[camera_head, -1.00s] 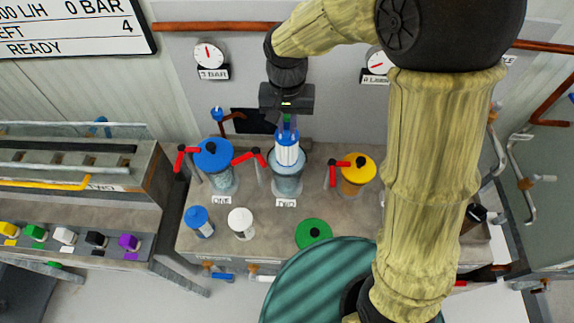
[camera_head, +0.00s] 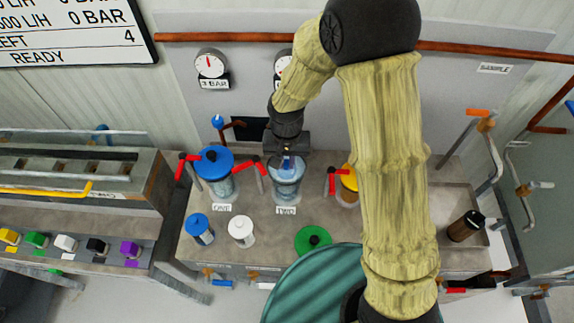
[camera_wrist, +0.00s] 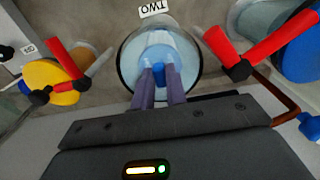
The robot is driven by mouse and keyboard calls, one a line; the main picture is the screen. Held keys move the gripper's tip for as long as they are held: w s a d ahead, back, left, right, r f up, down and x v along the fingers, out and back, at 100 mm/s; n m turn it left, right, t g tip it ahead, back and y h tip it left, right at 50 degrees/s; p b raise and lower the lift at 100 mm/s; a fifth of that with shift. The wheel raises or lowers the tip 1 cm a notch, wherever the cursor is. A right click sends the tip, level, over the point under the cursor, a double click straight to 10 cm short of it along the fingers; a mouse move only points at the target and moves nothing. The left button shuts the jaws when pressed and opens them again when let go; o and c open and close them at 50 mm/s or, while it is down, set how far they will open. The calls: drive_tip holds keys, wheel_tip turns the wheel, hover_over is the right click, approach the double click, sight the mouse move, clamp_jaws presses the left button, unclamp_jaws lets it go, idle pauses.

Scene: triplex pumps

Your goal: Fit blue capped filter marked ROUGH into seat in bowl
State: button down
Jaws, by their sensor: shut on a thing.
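My gripper (camera_head: 290,163) is shut on the knob of a blue-capped filter (camera_wrist: 157,38). It points down over the open clear bowl marked TWO (camera_head: 286,188). In the wrist view the filter is inside the rim of the bowl (camera_wrist: 126,62), roughly central. Its lower end and the seat are hidden, so I cannot tell whether it touches the seat. No ROUGH marking is readable on it. Another blue-capped filter (camera_head: 199,229) stands on the bench at the front left.
Bowl ONE with its blue lid (camera_head: 214,163) and red-handled valves (camera_head: 253,160) stand close left of bowl TWO. A yellow-lidded bowl (camera_head: 349,178) is to the right, partly behind my arm.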

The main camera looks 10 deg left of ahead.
drive_tip(key=shift+d+f, duration=0.1)
drive_tip(key=shift+f, duration=1.35)
drive_tip(key=shift+f, duration=0.2)
drive_tip(key=c, duration=1.4)
unclamp_jaws()
drive_tip(key=shift+r, duration=0.1)
wheel_tip(320, 180, up, 12)
drive_tip(key=shift+b, duration=0.45)
drive_tip(key=shift+r, duration=0.1)
